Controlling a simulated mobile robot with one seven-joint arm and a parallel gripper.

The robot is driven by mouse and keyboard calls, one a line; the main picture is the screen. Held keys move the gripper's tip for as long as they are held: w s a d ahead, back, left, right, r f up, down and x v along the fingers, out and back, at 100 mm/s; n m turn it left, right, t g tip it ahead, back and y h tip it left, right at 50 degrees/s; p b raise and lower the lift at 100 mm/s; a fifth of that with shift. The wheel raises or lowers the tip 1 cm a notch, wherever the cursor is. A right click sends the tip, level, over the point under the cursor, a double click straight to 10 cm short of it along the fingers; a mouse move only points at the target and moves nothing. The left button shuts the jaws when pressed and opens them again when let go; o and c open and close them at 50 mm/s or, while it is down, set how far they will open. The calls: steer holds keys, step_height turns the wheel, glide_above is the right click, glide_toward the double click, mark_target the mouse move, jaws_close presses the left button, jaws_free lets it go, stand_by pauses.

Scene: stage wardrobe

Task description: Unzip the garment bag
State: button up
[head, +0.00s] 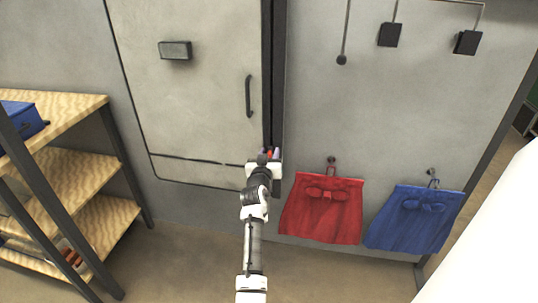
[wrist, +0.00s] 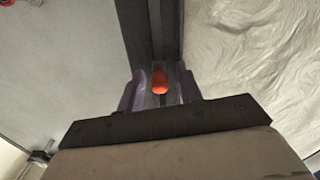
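The pale, wrinkled garment bag (head: 205,105) hangs at the left of the head view, with a dark outline along its edges. Its creased surface fills the right of the wrist view (wrist: 252,50). A small orange-red tab (wrist: 160,84), which looks like the zip pull, lies beside a dark vertical strip (head: 272,75) at the bag's right edge. My gripper (head: 269,153) is at the strip's lower part. In the wrist view its purple fingers (wrist: 161,90) stand apart on either side of the tab, with a gap showing on both sides. The zip's teeth are too small to make out.
A red skirt (head: 321,215) and a blue skirt (head: 415,220) hang on hooks at the right. A wooden shelf unit (head: 75,165) stands at the left with a blue box (head: 22,118) on top. A white surface (head: 490,240) fills the lower right. Grey wall lies above the skirts.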

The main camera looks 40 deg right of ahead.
jaws_close()
step_height(320, 180, down, 19)
steer(key=b, duration=1.6)
steer(key=shift+b, duration=0.35)
steer(key=shift+a+f, duration=0.1)
jaws_free()
steer(key=shift+o, duration=0.8)
